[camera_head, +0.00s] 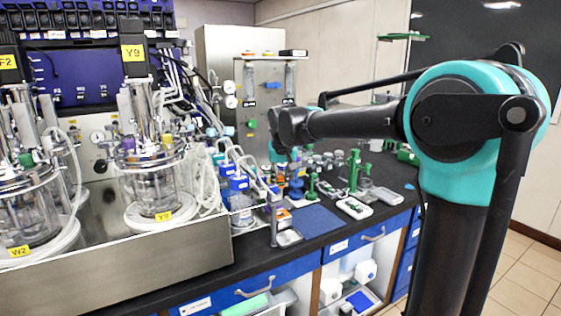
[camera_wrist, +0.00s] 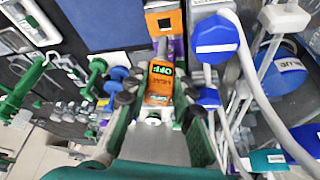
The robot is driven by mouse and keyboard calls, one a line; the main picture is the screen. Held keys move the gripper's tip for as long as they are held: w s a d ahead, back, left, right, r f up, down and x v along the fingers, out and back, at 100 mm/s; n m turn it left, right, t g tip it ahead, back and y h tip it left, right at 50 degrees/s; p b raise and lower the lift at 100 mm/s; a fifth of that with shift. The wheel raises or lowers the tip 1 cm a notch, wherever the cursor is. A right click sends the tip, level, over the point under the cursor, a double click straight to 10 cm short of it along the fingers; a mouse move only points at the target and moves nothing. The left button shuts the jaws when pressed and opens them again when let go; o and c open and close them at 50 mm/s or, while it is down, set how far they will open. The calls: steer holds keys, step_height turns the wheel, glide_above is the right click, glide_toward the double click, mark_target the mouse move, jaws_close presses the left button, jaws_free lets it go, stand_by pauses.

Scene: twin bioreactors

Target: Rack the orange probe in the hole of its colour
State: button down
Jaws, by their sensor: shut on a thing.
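The orange probe (camera_wrist: 160,82) shows in the wrist view as an orange block with a dark label. It lies between the two dark fingertips of my gripper (camera_wrist: 158,108), which is shut on it. Its lower end is hidden. Just beyond it is an orange piece (camera_wrist: 163,22) with a pale label and a dark spot; I cannot tell whether this is the rack's orange hole. A purple part (camera_wrist: 178,48) shows beside the probe. In the head view my gripper (camera_head: 277,155) hangs over the bench, small and partly hidden, and the probe cannot be made out there.
Blue-capped bottles (camera_wrist: 216,40) and pale tubing stand close on the right in the wrist view. Green stands (camera_wrist: 92,78) and a blue stand (camera_head: 296,188) are near. A flat blue mat (camera_head: 312,218) is clear. The glass bioreactor (camera_head: 150,185) stands left.

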mark_target(281, 192)
steer(key=shift+x, duration=1.25)
steer(key=shift+s+d+f, duration=0.15)
steer(key=shift+f, duration=0.65)
steer(key=shift+f, duration=0.75)
stand_by(0.4)
steer(key=shift+f, duration=0.25)
steer(key=shift+f, duration=0.3)
stand_by(0.4)
steer(key=shift+f, duration=0.35)
steer(key=shift+s+f, duration=0.1)
steer(key=shift+f, duration=0.15)
stand_by(0.4)
